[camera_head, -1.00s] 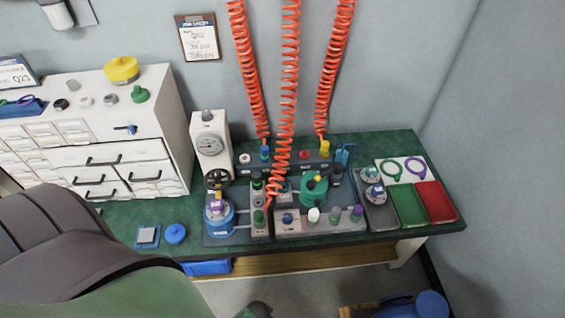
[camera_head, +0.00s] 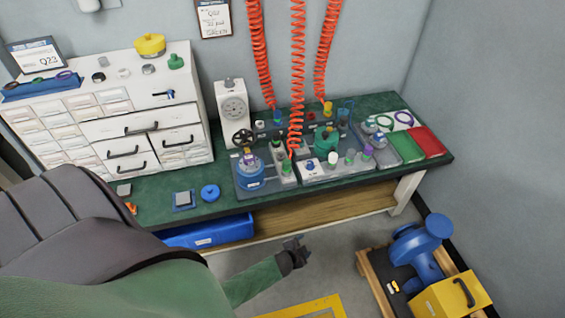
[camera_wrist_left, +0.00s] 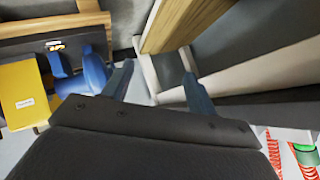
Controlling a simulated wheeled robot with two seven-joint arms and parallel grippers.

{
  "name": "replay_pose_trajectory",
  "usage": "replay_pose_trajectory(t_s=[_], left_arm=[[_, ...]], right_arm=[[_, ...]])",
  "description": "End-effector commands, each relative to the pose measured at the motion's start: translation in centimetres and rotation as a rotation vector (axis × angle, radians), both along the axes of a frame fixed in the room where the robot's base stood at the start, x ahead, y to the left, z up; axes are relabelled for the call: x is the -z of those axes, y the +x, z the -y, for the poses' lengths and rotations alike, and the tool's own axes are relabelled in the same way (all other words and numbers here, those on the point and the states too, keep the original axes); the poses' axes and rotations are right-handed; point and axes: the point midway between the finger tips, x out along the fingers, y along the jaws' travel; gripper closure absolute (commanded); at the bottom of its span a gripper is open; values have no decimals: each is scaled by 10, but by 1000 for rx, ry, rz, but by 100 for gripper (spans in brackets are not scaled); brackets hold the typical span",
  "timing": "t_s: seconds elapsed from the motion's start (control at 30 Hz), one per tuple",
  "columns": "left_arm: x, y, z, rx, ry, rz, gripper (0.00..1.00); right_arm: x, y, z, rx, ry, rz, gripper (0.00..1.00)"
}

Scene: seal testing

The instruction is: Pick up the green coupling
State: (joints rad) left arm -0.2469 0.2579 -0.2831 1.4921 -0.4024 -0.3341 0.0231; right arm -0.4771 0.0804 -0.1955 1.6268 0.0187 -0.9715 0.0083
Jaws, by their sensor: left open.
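Three orange coiled hoses hang over the bench in the head view. The middle hose ends low at a small green coupling (camera_head: 291,154), just right of a round blue fixture (camera_head: 250,172); its exact outline is too small to tell. The left hose ends at a blue coupling (camera_head: 277,117), the right one at a yellow coupling (camera_head: 327,108). My left gripper (camera_head: 301,246) is open and empty, in front of the bench and apart from the coupling. Its two spread fingers show in the left wrist view (camera_wrist_left: 158,88). My right gripper is not in view.
The green bench top (camera_head: 142,205) has a white drawer cabinet (camera_head: 190,115) at left and a gauge stand (camera_head: 233,105). A blue bin (camera_head: 210,232) sits below the front edge.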

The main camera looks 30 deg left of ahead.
Motion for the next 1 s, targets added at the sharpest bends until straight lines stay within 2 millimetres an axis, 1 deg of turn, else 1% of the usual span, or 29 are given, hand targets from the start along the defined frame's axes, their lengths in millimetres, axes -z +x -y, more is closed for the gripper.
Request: replay_pose_trajectory(t_s=[0.03, 0.07, 0.1, 0.17, 0.2, 0.27, 0.3, 0.37, 0.4, 0.47, 0.5, 0.57, 0.6, 0.67, 0.7, 0.77, 0.8, 0.87, 0.9, 0.97, 1.0], left_arm=[[-30, 43, -2, 98, 53, 128, 42], [-50, 64, 0, 163, 85, 203, 42], [-76, 88, 4, 251, 128, 296, 42], [-115, 118, 14, 392, 191, 428, 42], [-138, 133, 21, 488, 237, 509, 42], [-171, 151, 32, 639, 306, 618, 42], [-190, 158, 40, 743, 353, 682, 42], [-213, 166, 49, 903, 427, 764, 42], [-226, 168, 54, 1014, 478, 809, 42], [-241, 169, 58, 1180, 556, 859, 42], [-248, 168, 58, 1295, 610, 879, 42], [-256, 167, 54, 1464, 693, 893, 42], [-259, 165, 48, 1579, 749, 887, 42], [-261, 162, 34, 1747, 832, 855, 42], [-262, 161, 20, 1856, 889, 819, 42], [-264, 161, -4, 2016, 972, 739, 42], [-266, 161, -23, 2113, 1026, 671, 42], [-271, 161, -54, 2246, 1097, 551, 42], [-276, 161, -75, 2320, 1139, 462, 42], [-283, 162, -105, 2410, 1190, 329, 42], [-290, 162, -123, 2457, 1218, 245, 42]], right_arm=[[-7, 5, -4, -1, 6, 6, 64], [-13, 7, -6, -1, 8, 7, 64], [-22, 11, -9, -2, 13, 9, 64], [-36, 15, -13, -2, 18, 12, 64], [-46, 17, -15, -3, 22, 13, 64], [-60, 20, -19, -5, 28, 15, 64], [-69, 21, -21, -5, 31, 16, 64], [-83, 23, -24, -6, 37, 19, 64], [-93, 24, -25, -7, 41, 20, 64], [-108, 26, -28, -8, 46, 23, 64], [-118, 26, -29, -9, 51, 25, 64], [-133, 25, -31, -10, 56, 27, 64], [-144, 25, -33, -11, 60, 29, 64], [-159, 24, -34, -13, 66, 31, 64], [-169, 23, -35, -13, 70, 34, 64], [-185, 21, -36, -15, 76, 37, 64], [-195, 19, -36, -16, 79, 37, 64], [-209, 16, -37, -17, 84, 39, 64], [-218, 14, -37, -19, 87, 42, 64], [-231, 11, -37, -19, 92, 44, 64], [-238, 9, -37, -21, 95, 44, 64]])
